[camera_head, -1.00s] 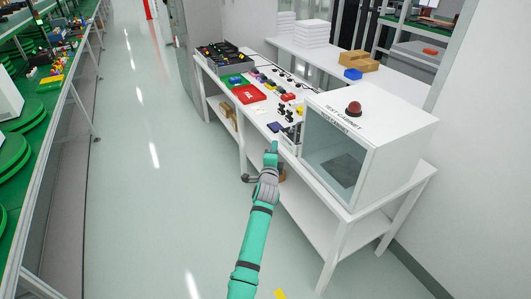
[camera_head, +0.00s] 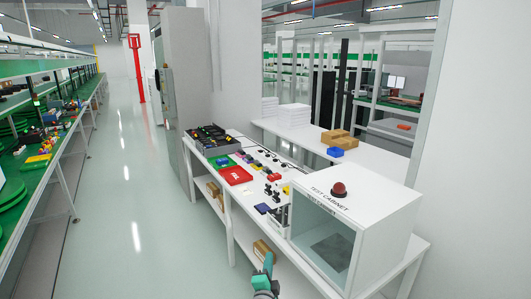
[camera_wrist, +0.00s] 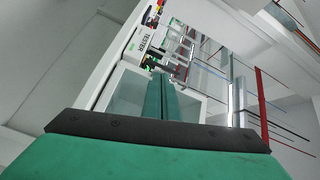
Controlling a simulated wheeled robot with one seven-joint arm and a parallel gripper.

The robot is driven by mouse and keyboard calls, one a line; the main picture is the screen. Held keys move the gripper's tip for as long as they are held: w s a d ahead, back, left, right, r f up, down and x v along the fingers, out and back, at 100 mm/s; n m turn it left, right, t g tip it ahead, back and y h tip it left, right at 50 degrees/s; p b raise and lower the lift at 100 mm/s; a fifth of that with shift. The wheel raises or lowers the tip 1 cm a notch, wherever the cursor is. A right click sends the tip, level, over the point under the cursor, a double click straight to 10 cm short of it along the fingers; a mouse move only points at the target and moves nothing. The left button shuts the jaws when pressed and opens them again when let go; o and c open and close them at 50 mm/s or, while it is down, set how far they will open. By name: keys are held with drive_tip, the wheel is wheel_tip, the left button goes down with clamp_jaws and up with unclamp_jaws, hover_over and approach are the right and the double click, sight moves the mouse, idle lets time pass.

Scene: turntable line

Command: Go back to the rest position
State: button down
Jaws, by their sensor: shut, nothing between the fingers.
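My gripper (camera_head: 268,262) shows at the bottom of the head view, in front of the near edge of the white workbench (camera_head: 233,203). Its teal fingers point up and are closed together with nothing between them. In the wrist view my gripper (camera_wrist: 161,98) also shows its two fingers side by side and touching. The test cabinet (camera_head: 385,222) with a red button (camera_head: 339,189) stands to the right of my gripper, apart from it. Most of my arm is out of the head view.
A green-topped line (camera_head: 30,165) runs along the left. The aisle floor (camera_head: 130,215) between them is clear.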

drive_tip(key=s+d+f+n, duration=0.2)
drive_tip(key=s+f+n, duration=0.2)
drive_tip(key=s, duration=0.7)
drive_tip(key=s+d+f+n+y, duration=0.1)
drive_tip(key=s+d+f+n, duration=0.25)
drive_tip(key=s, duration=0.75)
drive_tip(key=s+d+f+n, duration=0.2)
drive_tip(key=s+f+n, duration=0.25)
drive_tip(key=s, duration=0.75)
drive_tip(key=s+a+r+n+g, duration=0.1)
drive_tip(key=s+a+r, duration=0.1)
drive_tip(key=s, duration=0.7)
drive_tip(key=s+a+r+n, duration=0.1)
drive_tip(key=s+a+r, duration=0.2)
drive_tip(key=s, duration=0.6)
drive_tip(key=s+a+r+n+g, duration=0.1)
drive_tip(key=s+a+r, duration=0.1)
drive_tip(key=s, duration=0.8)
drive_tip(key=shift+a+r+n+g+y, duration=0.3)
drive_tip(key=shift+a+r+n+y, duration=0.1)
drive_tip(key=shift+a, duration=0.3)
